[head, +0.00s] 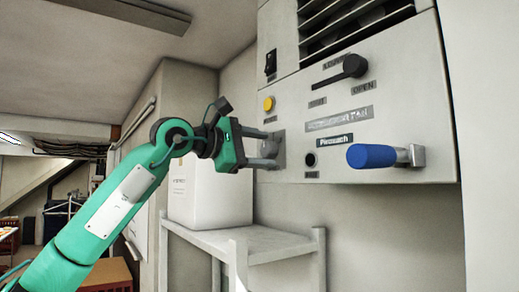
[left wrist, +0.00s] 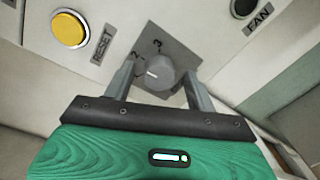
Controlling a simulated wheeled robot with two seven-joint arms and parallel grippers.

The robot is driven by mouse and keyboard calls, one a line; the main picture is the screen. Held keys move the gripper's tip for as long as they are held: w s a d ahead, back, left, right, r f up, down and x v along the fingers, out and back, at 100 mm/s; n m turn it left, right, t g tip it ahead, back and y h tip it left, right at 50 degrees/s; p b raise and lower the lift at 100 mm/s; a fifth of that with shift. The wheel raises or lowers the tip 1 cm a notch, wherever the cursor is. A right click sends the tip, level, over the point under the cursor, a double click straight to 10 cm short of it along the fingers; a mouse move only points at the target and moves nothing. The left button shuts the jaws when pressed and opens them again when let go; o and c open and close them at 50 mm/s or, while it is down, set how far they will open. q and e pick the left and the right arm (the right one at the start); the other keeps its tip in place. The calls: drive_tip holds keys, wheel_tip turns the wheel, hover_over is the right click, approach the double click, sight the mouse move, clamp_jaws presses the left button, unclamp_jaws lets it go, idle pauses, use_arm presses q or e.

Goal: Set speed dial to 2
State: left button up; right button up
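The speed dial (left wrist: 157,76) is a round grey knob on a grey square plate. In the left wrist view the plate (left wrist: 185,58) shows a 3 and, beside it, what looks like a 2. A short white mark on the knob points left in that view; I cannot tell exactly which number it meets. My left gripper (head: 275,149) reaches the panel in the head view, and its fingers hide most of the dial there. In the left wrist view its fingers (left wrist: 158,78) stand open on either side of the knob, with small gaps. My right gripper is not in view.
A yellow reset button (left wrist: 69,29) sits beside the dial. The panel (head: 420,100) also carries a black lever (head: 353,67), a black round knob (head: 310,160) and a blue handle (head: 371,156). A white box (head: 210,195) stands on a shelf (head: 265,243) below.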

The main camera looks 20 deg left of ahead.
use_arm(q)
drive_tip(key=shift+s+a, duration=0.15)
drive_tip(key=shift+a, duration=0.05)
drive_tip(key=b+v, duration=0.5)
drive_tip(key=v, duration=0.8)
drive_tip(key=shift+s, duration=0.25)
